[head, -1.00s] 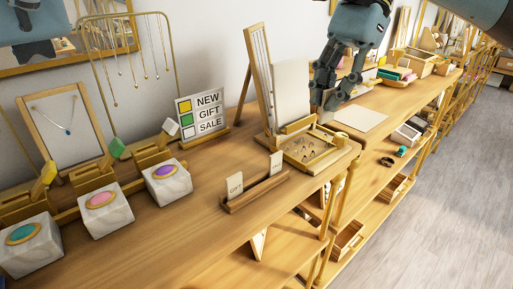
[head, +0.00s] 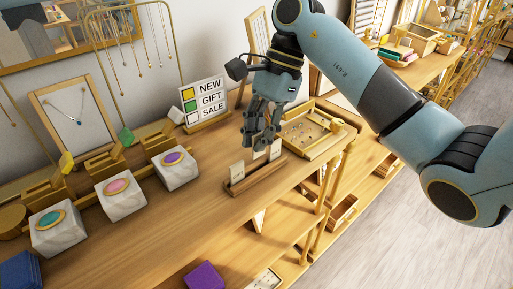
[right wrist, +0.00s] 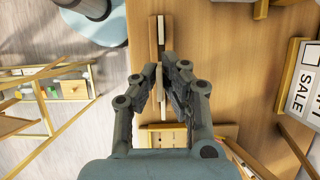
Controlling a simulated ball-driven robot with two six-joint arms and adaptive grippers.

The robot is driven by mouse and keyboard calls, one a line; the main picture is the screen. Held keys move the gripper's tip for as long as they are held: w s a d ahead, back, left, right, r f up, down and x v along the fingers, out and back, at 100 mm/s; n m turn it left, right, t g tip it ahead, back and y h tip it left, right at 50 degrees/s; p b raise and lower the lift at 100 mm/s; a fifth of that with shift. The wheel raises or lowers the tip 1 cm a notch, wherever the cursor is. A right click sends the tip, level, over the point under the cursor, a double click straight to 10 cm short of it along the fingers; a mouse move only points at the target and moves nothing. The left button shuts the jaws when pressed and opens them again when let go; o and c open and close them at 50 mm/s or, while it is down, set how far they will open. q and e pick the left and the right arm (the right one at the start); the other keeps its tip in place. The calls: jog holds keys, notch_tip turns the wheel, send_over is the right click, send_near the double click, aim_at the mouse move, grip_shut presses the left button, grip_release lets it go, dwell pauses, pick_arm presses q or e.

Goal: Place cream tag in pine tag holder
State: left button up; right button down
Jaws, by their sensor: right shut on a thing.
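The pine tag holder (head: 257,177), a long slotted wooden strip, lies on the wooden counter. A cream tag (head: 237,172) stands upright at its left end and another (head: 275,150) stands toward its right end. My right gripper (head: 260,144) is above the middle of the holder, pointing down and shut on a cream tag (head: 258,156) mostly hidden by the fingers. In the right wrist view my right gripper (right wrist: 158,72) closes over the holder (right wrist: 154,40). I cannot tell whether the held tag touches the slot. My left gripper is not in view.
A wooden tray (head: 308,135) of small items stands right behind the holder. A NEW GIFT SALE sign (head: 206,103) stands at the back.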

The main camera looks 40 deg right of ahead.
aim_at(257, 154)
jog(key=shift+w+a+f, duration=0.15)
jog(key=shift+f, duration=0.05)
notch_tip(257, 154, down, 4)
jog(key=shift+r+p, duration=0.1)
jog(key=shift+p, duration=0.6)
